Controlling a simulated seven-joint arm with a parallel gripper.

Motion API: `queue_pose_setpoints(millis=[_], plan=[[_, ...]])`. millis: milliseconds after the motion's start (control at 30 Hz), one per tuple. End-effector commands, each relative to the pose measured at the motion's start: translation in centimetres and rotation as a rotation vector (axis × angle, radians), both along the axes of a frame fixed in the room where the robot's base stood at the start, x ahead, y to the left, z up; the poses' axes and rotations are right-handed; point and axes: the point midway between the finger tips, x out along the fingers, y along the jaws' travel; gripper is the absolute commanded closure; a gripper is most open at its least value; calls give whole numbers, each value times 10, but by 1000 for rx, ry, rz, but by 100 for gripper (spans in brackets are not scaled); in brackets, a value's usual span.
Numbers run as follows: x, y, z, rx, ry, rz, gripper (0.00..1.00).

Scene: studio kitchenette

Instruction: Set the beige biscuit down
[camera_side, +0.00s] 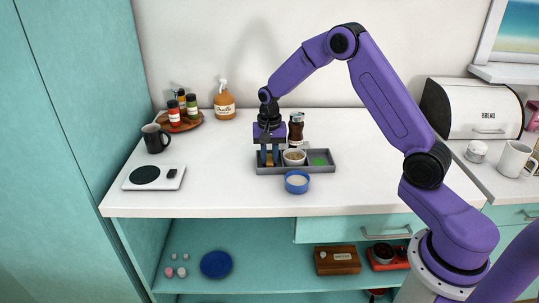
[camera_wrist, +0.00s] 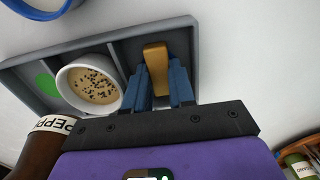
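The beige biscuit (camera_wrist: 156,66) is a golden-brown bar between the two blue fingers of my gripper (camera_wrist: 160,88) in the wrist view. The fingers lie close against its two sides. In the side view the biscuit (camera_side: 269,161) shows low between the fingertips of my gripper (camera_side: 269,158), which points straight down. Both are at the left compartment of the grey three-part tray (camera_side: 322,170). I cannot tell whether the biscuit touches the compartment floor. The tray's wall (camera_wrist: 38,58) also shows in the wrist view.
A white bowl of speckled food (camera_side: 294,156) fills the middle compartment; a green disc (camera_side: 319,161) lies in the right one. A blue bowl (camera_side: 297,182) stands in front. A dark pepper bottle (camera_side: 296,130) stands close behind. A scale (camera_side: 154,177) and black mug (camera_side: 155,139) are left.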

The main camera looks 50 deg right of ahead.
Motion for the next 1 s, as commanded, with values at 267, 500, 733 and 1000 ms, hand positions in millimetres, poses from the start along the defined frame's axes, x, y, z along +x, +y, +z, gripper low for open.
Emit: queue_pose_setpoints(millis=[267,500,733,1000], plan=[[0,0,0,0,0,0,50],[0,0,9,0,0,0,50],[1,0,49,0,-6,0,50],[1,0,99,0,-4,1,50]])
